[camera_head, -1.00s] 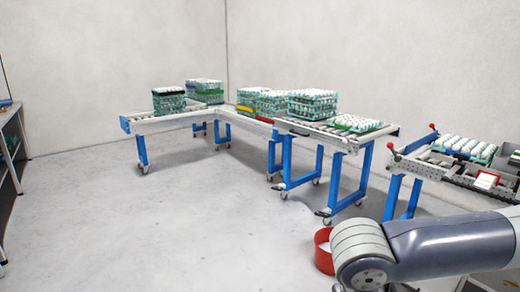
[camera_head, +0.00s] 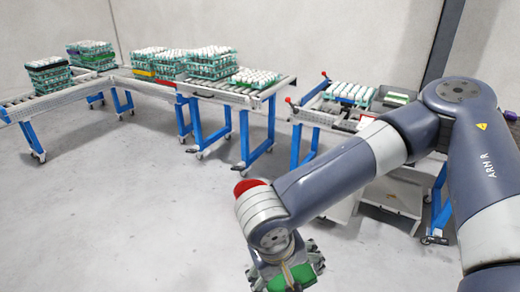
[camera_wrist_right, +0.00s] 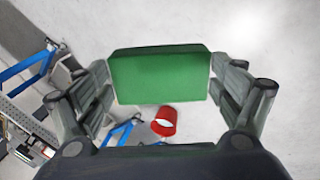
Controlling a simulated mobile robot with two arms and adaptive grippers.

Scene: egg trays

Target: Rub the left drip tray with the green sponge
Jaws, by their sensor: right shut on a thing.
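The green sponge (camera_wrist_right: 160,78) is a block held between the two fingers of my right gripper (camera_wrist_right: 162,85), which is shut on it. In the head view, my right gripper (camera_head: 287,272) is at the bottom middle, and the sponge (camera_head: 292,279) shows in part between its fingers. The gripper is in the air over the floor, away from the tables. I cannot make out the left drip tray for certain in either view. My left gripper is not in view.
A red bucket (camera_wrist_right: 165,121) stands on the floor, mostly hidden behind my arm in the head view. Roller conveyors (camera_head: 66,96) on blue legs carry stacks of egg trays (camera_head: 210,63) at the back. A work table (camera_head: 312,115) is at right. The floor at left is clear.

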